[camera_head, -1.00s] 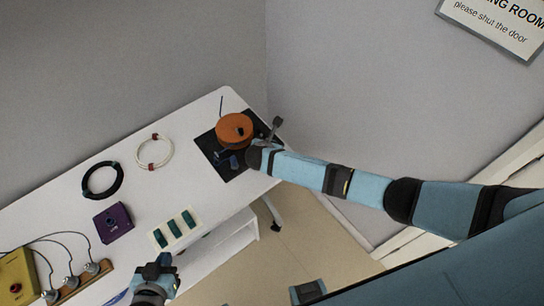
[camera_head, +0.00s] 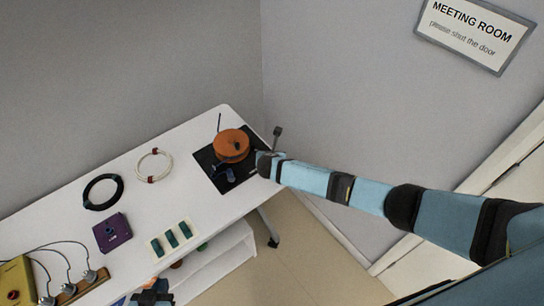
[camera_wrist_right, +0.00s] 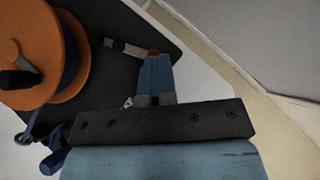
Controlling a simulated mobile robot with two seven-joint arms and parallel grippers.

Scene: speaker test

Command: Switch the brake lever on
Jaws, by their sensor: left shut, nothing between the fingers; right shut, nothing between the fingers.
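The brake lever (camera_head: 277,131) has a dark grey head and stands at the right edge of a black board (camera_head: 205,158), beside an orange reel (camera_head: 232,143). In the right wrist view the lever (camera_wrist_right: 125,47) is a light shaft with a dark end, beside my right fingertips (camera_wrist_right: 153,57); I cannot tell whether they touch. The orange reel (camera_wrist_right: 35,40) with blue cable is at the upper left there. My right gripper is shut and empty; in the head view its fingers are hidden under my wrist. My left gripper (camera_head: 154,283) is shut and empty at the bottom, by the table's front edge.
The white table (camera_head: 160,205) also bears a white cable ring (camera_head: 139,163), a black cable ring (camera_head: 86,190), a purple box (camera_head: 112,232), a pad with green pieces (camera_head: 171,239) and a yellow box (camera_head: 15,282). Walls stand behind and right.

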